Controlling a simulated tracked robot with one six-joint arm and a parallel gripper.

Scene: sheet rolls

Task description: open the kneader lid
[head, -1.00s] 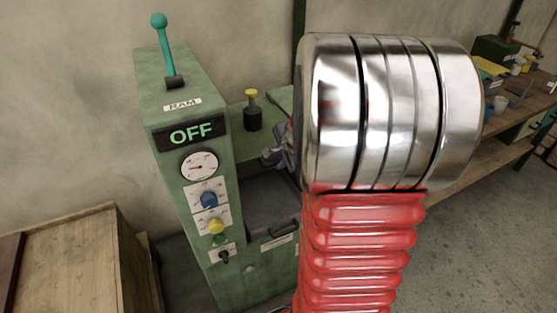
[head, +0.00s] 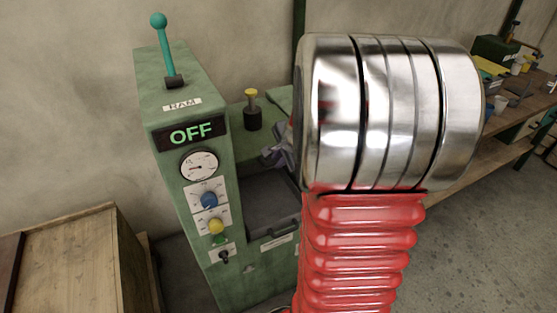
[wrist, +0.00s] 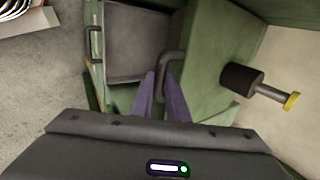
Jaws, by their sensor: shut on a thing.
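The kneader is a green machine (head: 245,285). What I take to be its lid is a green panel (wrist: 212,55) with a dark bar handle (wrist: 171,62) in the wrist view. My gripper (wrist: 164,100) has its two purple-grey fingers shut on that handle's near end. In the head view my gripper (head: 276,155) is small and partly hidden behind my silver wrist, at the machine's right side. The lid is mostly hidden there, and I cannot tell how far it is raised.
A dark grey tray (head: 268,205) with a front handle sits low on the machine. A black post with a yellow cap (head: 252,110) stands behind it. The control column (head: 180,130) reads OFF and carries a teal lever (head: 164,50). A wooden crate (head: 70,260) stands left; a bench (head: 505,130) right.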

